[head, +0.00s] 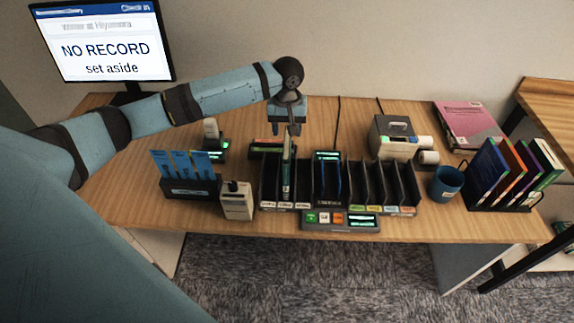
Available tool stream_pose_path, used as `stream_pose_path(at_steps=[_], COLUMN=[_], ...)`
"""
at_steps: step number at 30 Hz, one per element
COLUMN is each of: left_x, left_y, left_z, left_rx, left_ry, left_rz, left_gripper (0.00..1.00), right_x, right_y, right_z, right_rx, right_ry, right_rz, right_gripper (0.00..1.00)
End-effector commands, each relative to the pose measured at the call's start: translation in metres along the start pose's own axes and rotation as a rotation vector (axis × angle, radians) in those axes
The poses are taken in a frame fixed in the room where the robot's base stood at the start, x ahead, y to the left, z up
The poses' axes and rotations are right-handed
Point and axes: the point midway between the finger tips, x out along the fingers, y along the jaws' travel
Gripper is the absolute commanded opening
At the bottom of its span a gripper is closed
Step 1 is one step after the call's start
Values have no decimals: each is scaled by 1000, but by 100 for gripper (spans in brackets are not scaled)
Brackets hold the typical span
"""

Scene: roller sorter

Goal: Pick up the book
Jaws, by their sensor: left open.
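My left gripper (288,128) points down over the black sorter rack (268,196), with its fingers open. A thin upright book with a pale, greenish spine (286,172) stands in a left slot of the rack, directly below the fingers. Its top edge reaches close to the fingertips; I cannot tell whether it is between them. More thin dark-blue items stand in the middle slots. Several books stand in a holder (505,205) at the right, and a pink book (467,125) lies flat at the back right. My right gripper is not in view.
A monitor (100,48) reads "NO RECORD set aside". A holder with blue cards (190,190), a beige device (236,204), a button panel (340,221), a printer (393,138) and a blue mug (446,184) surround the rack. The table's left front is clear.

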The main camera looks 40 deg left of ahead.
Motion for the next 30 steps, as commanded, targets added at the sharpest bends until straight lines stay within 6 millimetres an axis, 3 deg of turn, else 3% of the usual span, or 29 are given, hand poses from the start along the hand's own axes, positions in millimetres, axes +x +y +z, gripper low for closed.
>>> stream_pose_path(at_steps=[3,11,19,28,29,30], left_x=[19,39,78,84,84,84], left_y=[0,0,-1,-1,-1,-1], left_z=[0,-1,-4,-4,-4,-4], left_rx=[0,0,2,2,2,2], left_ry=[0,0,0,2,2,2], left_rz=[0,0,0,2,2,1], left_gripper=[51,51,51,51,49,40], right_x=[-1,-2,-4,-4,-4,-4], right_y=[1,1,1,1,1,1], right_z=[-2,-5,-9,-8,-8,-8], right_rx=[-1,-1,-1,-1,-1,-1], right_ry=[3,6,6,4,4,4], right_rz=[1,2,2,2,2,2], right_gripper=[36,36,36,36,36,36])
